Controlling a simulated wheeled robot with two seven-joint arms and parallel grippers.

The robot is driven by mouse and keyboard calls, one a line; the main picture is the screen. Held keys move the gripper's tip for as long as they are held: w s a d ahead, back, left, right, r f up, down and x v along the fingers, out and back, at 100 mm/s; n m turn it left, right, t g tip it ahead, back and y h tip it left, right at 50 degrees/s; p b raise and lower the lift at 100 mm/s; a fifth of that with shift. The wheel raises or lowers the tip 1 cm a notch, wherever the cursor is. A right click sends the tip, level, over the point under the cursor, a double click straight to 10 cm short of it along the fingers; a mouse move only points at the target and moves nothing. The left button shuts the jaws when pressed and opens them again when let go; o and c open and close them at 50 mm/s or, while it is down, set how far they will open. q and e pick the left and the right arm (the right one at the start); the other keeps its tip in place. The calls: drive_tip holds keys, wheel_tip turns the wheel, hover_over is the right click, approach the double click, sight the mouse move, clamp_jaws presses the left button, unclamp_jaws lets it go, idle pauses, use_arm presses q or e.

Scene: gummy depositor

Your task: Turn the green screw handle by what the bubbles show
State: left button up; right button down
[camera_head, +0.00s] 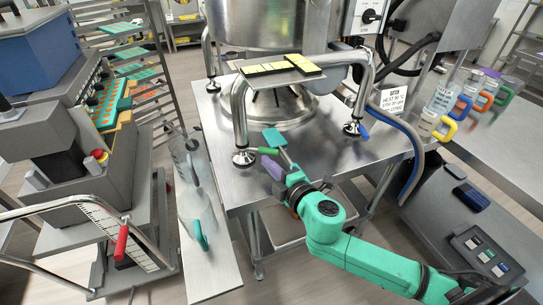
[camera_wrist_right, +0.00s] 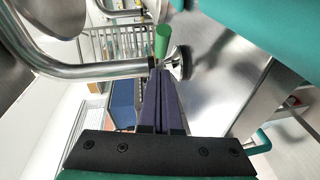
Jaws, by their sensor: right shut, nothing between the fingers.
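The green screw handle (camera_head: 268,151) sticks out beside the round levelling foot (camera_head: 243,158) at the front left leg of the steel frame. It also shows in the right wrist view (camera_wrist_right: 161,42), just beyond my fingertips. My right gripper (camera_head: 266,160) has purple fingers, shut and empty (camera_wrist_right: 160,78), pointing at the handle from close by. I cannot tell whether they touch it. A plate with yellow level vials (camera_head: 265,68) lies across the frame's top; the bubbles are too small to read. My left gripper is not in view.
A blue handle (camera_head: 363,133) sits at the front right foot (camera_head: 353,128). The steel table (camera_head: 310,155) is mostly clear in front. Clear jugs (camera_head: 193,205) stand on a side shelf at left. A blue hose (camera_head: 408,150) hangs at right, beside a sign (camera_head: 393,98).

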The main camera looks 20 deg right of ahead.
sight(270, 153)
drive_tip(key=shift+w+d+f, duration=0.25)
drive_tip(key=shift+w+d, duration=0.35)
drive_tip(key=shift+w, duration=0.35)
drive_tip(key=shift+d, duration=0.1)
drive_tip(key=shift+w+d+f, duration=0.1)
drive_tip(key=shift+w+d, duration=0.4)
drive_tip(key=shift+w, duration=0.2)
